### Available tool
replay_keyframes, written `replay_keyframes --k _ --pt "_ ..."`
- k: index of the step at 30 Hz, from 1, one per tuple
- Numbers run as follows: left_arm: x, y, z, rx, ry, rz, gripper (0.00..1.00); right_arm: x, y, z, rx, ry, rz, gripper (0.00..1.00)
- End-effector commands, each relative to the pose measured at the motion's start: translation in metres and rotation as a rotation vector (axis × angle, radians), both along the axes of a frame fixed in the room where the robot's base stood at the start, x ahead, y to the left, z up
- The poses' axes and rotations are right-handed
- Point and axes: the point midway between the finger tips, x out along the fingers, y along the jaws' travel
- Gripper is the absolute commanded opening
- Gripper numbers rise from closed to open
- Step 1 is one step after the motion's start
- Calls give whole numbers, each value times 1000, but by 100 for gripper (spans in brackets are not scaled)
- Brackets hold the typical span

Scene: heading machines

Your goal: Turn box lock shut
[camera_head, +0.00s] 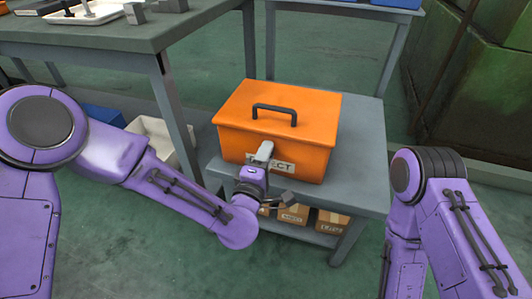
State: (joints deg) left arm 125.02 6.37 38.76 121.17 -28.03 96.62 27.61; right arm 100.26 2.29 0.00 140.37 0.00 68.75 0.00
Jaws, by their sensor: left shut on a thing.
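The orange box (277,125) stands on a small grey table, with its lid down and a dark handle on top. A pale label, partly covered, is on its front face. My left gripper (264,151) is at the middle of that front face, just below the lid edge. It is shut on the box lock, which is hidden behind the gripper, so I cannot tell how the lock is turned. My right arm shows at the right, but its gripper is out of view.
The small grey table (368,150) has bare top to the right of the box. Cardboard boxes (293,214) sit on its lower shelf. A larger workbench (110,38) stands at the left, with a white bin (150,130) beneath. A green container (485,80) is at the back right.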

Motion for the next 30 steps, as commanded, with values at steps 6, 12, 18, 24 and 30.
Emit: replay_keyframes --k 6,12,18,24,30 --pt "0 0 0 112 -36 -1 3 0 0 5 0 0 0 0" --pt "0 0 0 169 -54 -2 3 0 0 6 0 0 0 0" --pt "0 0 -1 188 -60 -2 3 0 0 7 0 0 0 0" --pt "0 0 -1 190 -61 -2 3 0 0 7 0 0 0 0" --pt "0 0 -1 189 -60 -1 50 0 0 7 0 0 0 0"
